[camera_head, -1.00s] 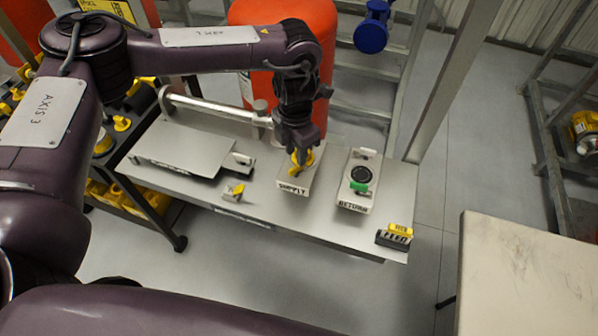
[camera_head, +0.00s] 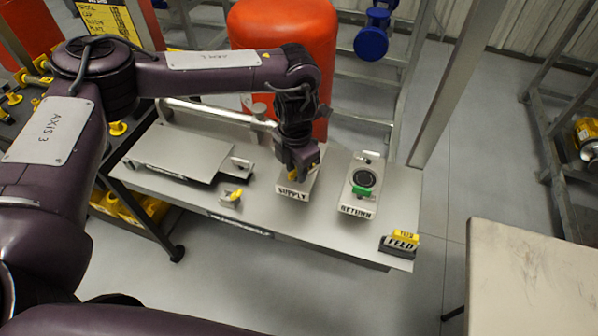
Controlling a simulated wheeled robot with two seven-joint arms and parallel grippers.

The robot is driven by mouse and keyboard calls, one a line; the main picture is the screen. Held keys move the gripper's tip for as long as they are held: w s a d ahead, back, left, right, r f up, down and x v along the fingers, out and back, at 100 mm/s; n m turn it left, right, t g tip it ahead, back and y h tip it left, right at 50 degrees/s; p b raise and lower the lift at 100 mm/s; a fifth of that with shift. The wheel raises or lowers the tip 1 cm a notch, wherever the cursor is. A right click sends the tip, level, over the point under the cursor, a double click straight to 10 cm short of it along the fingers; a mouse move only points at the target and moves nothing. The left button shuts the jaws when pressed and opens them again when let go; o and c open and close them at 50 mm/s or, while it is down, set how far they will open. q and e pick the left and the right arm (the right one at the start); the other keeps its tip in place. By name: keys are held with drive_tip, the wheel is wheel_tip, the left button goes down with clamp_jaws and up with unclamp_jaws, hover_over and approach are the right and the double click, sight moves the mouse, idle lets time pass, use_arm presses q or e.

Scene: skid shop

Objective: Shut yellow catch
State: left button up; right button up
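The block marked SUPPLY (camera_head: 293,192) stands on the grey bench. Yellow parts (camera_head: 293,174) show at its top, beside and under my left gripper (camera_head: 301,172), which hides most of them. My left gripper reaches down onto this block from above. Its fingertips are too small and covered to tell whether they are closed on the yellow. To the right, the block marked RETURN (camera_head: 355,211) carries a black round fitting (camera_head: 364,179) and a green piece (camera_head: 361,191). A small bracket with a yellow piece (camera_head: 236,193) stands to the left. My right gripper is out of view.
A black block with a yellow top marked FEED (camera_head: 403,241) sits at the bench's right end. A flat grey plate (camera_head: 182,150) and a pipe (camera_head: 215,112) lie at the left. A red tank (camera_head: 284,40) stands behind. A pale table (camera_head: 530,270) is front right.

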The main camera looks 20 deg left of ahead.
use_arm(q)
clamp_jaws()
drive_tip(key=shift+r+n+p, duration=0.1)
drive_tip(key=shift+n+p, duration=0.4)
drive_tip(key=shift+n, duration=1.3)
drive_tip(key=shift+p, duration=0.3)
drive_tip(key=shift+n, duration=0.5)
drive_tip(key=shift+n+p, duration=0.7)
drive_tip(key=shift+n, duration=0.4)
unclamp_jaws()
